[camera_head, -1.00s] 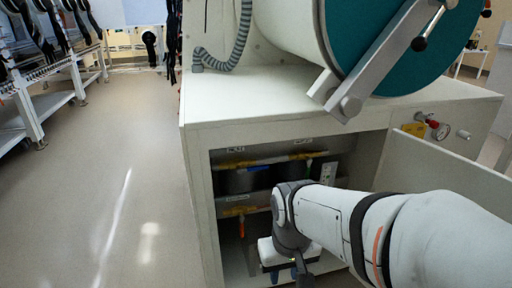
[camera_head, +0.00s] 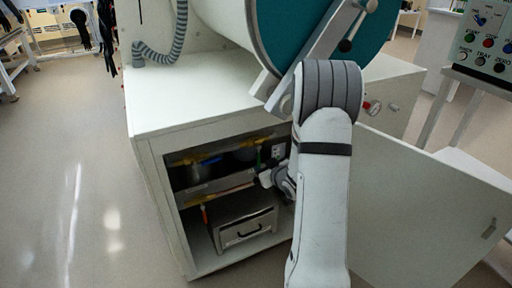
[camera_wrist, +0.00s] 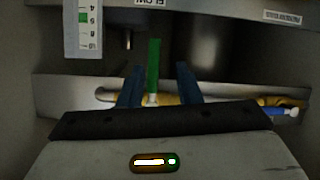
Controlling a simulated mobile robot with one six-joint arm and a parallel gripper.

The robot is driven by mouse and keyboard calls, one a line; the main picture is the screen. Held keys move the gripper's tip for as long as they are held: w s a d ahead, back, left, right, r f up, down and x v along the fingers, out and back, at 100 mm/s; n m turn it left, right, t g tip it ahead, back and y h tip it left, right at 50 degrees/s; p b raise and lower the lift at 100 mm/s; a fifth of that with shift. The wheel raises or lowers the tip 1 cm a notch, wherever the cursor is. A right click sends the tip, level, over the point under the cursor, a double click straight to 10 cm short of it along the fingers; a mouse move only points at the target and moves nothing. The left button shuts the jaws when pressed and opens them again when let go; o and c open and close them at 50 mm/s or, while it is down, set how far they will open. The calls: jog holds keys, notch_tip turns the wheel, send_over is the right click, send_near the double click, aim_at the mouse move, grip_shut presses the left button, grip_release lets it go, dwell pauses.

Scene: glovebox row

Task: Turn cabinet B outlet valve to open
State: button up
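A green valve lever (camera_wrist: 154,62) stands upright across a yellow pipe (camera_wrist: 112,95) inside the open cabinet; it also shows in the head view (camera_head: 258,156). My gripper (camera_wrist: 159,72) is open, its two blue fingers on either side of the green lever with gaps to both. I cannot tell how deep the fingers reach. A blue lever (camera_wrist: 284,112) lies along the pipe to the right in the wrist view; in the head view it is on the left (camera_head: 209,160). No label naming the outlet valve is readable.
A flow gauge (camera_wrist: 83,28) hangs close to the fingers at upper left in the wrist view. An orange-red handle (camera_head: 204,214) and a drawer box (camera_head: 243,228) sit lower in the cabinet. The open cabinet door (camera_head: 425,215) stands right of my arm.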

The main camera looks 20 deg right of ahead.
aim_at(259, 156)
jog(key=w+t+y, duration=0.1)
jog(key=w, duration=0.1)
jog(key=w+t+y, duration=0.1)
jog(key=w+t+y+p, duration=0.1)
jog(key=w+t, duration=0.1)
jog(key=shift+w+d+r, duration=0.2)
jog(key=shift+w+d, duration=0.05)
jog(key=shift+w, duration=0.05)
dwell(0.4)
grip_shut()
dwell(0.4)
